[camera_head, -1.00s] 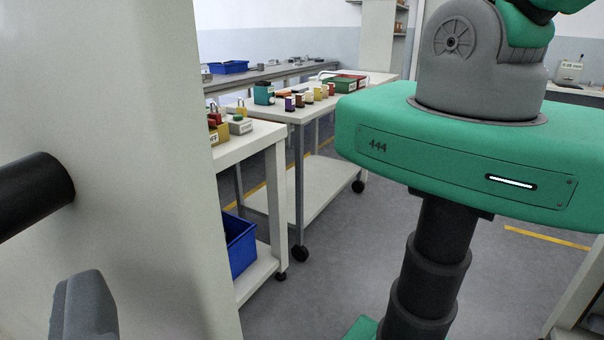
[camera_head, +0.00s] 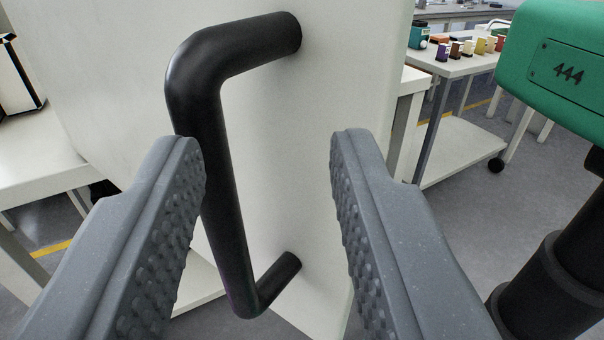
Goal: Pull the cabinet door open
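A black bar handle (camera_head: 222,190) stands out from a white cabinet door (camera_head: 350,50) in the middle of the view. The handle runs nearly upright, with its two ends fixed to the door. My gripper (camera_head: 268,150) is open, with one grey ribbed finger on each side of the handle. The left finger's tip is close to the bar; I cannot tell whether it touches. The right finger is clearly apart from it. Part of the door is hidden behind the fingers and handle.
A white table (camera_head: 40,165) stands at the left. At the upper right, a white wheeled table (camera_head: 455,68) carries several small coloured items. My green body and black column are at the right edge. Grey floor (camera_head: 465,235) shows between the cabinet and my column.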

